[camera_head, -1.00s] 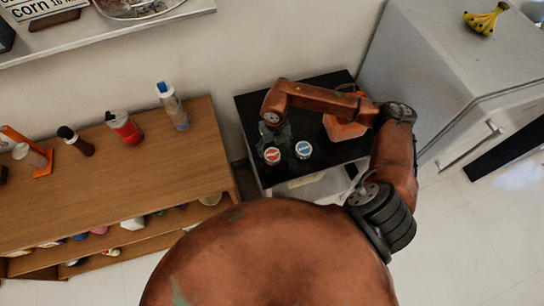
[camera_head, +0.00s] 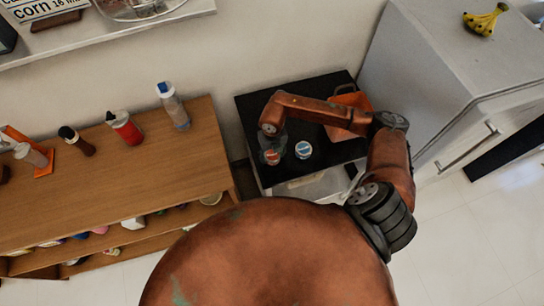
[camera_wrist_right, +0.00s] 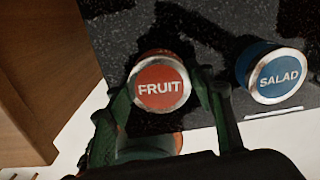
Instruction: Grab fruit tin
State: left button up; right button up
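The fruit tin (camera_head: 271,157), with a red lid, stands on the black countertop near its front left. In the right wrist view the fruit tin (camera_wrist_right: 160,86) shows its FRUIT label, between the dark green fingers of my right gripper (camera_wrist_right: 166,92). The fingers are spread, one on each side of the tin, and I see no clear grip on it. In the head view my right gripper (camera_head: 272,142) is just above and around the tin, partly hidden by its arm. My left gripper is not in view.
A blue-lidded salad tin (camera_head: 303,150) stands close to the right of the fruit tin. An orange pot (camera_head: 350,98) is behind my right arm on the black countertop (camera_head: 258,103). A wooden shelf (camera_head: 150,175) with bottles is at left, a white fridge (camera_head: 440,60) at right.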

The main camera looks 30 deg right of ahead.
jog(key=c, duration=0.8)
jog(key=shift+o, duration=0.2)
jog(key=shift+r, duration=0.1)
